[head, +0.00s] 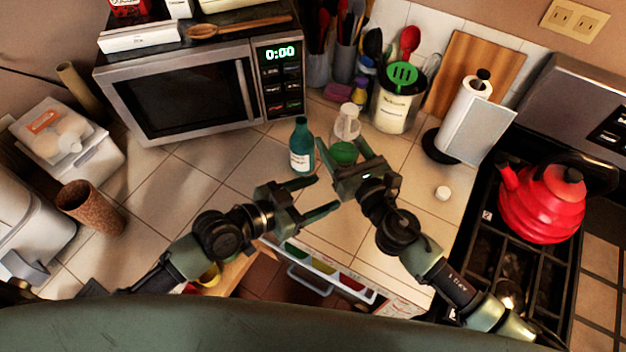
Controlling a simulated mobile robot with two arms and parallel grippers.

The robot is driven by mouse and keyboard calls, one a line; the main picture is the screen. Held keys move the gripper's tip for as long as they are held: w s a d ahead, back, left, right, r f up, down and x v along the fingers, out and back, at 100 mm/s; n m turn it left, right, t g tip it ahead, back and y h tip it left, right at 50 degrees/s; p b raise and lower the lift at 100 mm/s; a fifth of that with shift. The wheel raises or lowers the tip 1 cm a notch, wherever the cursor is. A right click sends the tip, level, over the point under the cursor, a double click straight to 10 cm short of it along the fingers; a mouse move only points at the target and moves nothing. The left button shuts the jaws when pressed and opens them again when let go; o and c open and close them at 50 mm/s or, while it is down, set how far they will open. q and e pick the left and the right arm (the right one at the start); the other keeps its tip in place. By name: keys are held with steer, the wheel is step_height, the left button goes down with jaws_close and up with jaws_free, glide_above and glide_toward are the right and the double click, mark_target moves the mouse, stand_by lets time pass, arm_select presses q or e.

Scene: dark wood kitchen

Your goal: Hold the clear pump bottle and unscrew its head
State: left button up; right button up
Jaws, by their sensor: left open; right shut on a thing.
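The clear bottle (347,123), with a pale top, stands upright on the tiled counter right of the microwave. A green part shows low on it, between the fingers of my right gripper (342,146). My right gripper is shut on the bottle, one finger on each side; its palm hides the base. My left gripper (325,193) is open and empty, lower and left of the bottle, with its fingers apart and pointing right. It does not touch the bottle. The detail of the pump head is too small to tell.
A teal bottle (301,147) stands just left of the clear one. A utensil crock (395,108) and paper towel holder (467,119) stand behind right. An open drawer (318,269) is below.

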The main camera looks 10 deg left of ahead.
steer(key=shift+s+r, duration=0.1)
arm_select(q)
steer(key=w+d+f+t, duration=0.1)
steer(key=w+d, duration=0.2)
steer(key=w, duration=0.4)
steer(key=shift+d+b, duration=0.3)
arm_select(e)
steer(key=shift+f, duration=0.35)
arm_select(q)
jaws_close()
steer(key=shift+r, duration=0.15)
arm_select(e)
steer(key=shift+f, duration=0.1)
stand_by(0.8)
